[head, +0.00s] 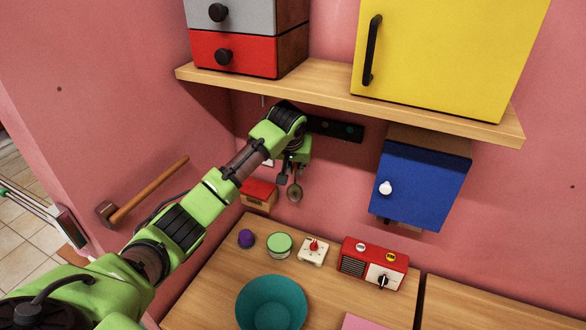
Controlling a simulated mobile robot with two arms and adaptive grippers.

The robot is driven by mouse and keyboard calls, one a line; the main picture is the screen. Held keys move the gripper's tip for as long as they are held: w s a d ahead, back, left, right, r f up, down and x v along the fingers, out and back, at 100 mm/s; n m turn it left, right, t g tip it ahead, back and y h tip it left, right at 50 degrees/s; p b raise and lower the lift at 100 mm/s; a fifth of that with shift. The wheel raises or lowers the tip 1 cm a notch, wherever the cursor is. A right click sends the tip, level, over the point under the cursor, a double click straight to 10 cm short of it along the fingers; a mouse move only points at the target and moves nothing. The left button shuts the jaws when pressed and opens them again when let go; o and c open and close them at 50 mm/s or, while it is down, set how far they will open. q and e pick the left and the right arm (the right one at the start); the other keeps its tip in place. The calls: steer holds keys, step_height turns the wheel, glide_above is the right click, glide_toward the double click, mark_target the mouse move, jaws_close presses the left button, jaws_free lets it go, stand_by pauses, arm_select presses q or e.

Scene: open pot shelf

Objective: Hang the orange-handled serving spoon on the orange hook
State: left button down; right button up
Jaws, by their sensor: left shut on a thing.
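My left gripper (290,173) is in front of the back wall, below the upper shelf. It is shut on the serving spoon (295,192), whose grey bowl hangs below the fingers. The spoon's handle is hidden by the gripper and wrist, so its orange colour does not show. A black hook rail (340,129) is on the wall just right of my wrist. Its left part is hidden behind my arm. Small greenish spots show on the rail, but I cannot make out the orange hook. I cannot tell whether the spoon touches the rail. My right gripper is not in view.
The wooden shelf (440,113) overhangs the rail, with a yellow cabinet (445,55) and a drawer unit (235,53) on it. A blue cabinet (425,185) hangs at right. Below are a red radio (360,258), a teal bowl (271,303) and a green-lidded jar (279,245).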

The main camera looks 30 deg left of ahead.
arm_select(q)
steer(key=shift+w+r, duration=0.2)
steer(key=shift+r, duration=0.05)
